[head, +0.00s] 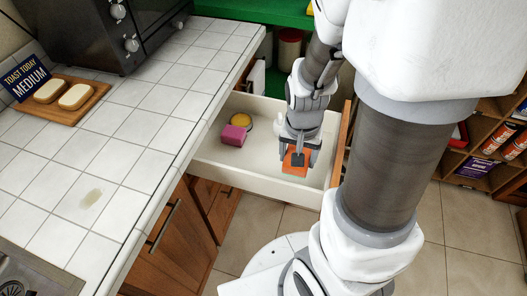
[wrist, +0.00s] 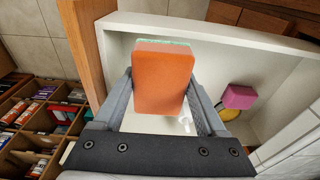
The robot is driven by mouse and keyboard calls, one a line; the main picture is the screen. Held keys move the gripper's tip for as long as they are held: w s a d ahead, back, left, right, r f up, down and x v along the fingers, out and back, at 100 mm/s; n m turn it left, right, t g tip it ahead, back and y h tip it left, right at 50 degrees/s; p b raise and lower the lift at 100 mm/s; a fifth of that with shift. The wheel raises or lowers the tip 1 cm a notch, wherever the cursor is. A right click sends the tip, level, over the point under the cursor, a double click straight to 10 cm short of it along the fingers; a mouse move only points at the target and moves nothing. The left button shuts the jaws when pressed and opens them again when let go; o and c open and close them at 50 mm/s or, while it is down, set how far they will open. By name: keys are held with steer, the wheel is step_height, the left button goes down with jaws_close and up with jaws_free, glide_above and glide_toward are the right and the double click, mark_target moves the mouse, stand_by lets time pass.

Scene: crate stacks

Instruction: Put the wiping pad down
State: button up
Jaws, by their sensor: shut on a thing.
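The wiping pad (head: 294,162) is an orange block. In the wrist view the pad (wrist: 162,82) shows a thin green layer along its far edge. My gripper (head: 297,156) is shut on it, with one finger on each side, as the wrist view of the gripper (wrist: 163,92) also shows. The pad is over the open white drawer (head: 262,182), near its right end. I cannot tell whether it touches the drawer floor.
A pink block (head: 233,135) and a yellow round thing (head: 242,120) lie at the drawer's left side. The drawer floor between them and the pad looks mostly clear. The tiled counter (head: 160,98) has a brownish stain (head: 90,198) and a board of bread (head: 66,108).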

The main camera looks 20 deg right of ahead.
steer(key=shift+s+d+f, duration=0.1)
steer(key=shift+d+f, duration=0.05)
steer(key=shift+f, duration=0.15)
steer(key=b, duration=0.2)
glide_above(259, 170)
steer(key=f, duration=0.6)
steer(key=shift+s+a+f, duration=0.15)
steer(key=shift+a+f, duration=0.05)
steer(key=shift+f, duration=0.15)
steer(key=shift+f+b, duration=0.9)
steer(key=shift+f, duration=1.1)
steer(key=shift+f, duration=0.1)
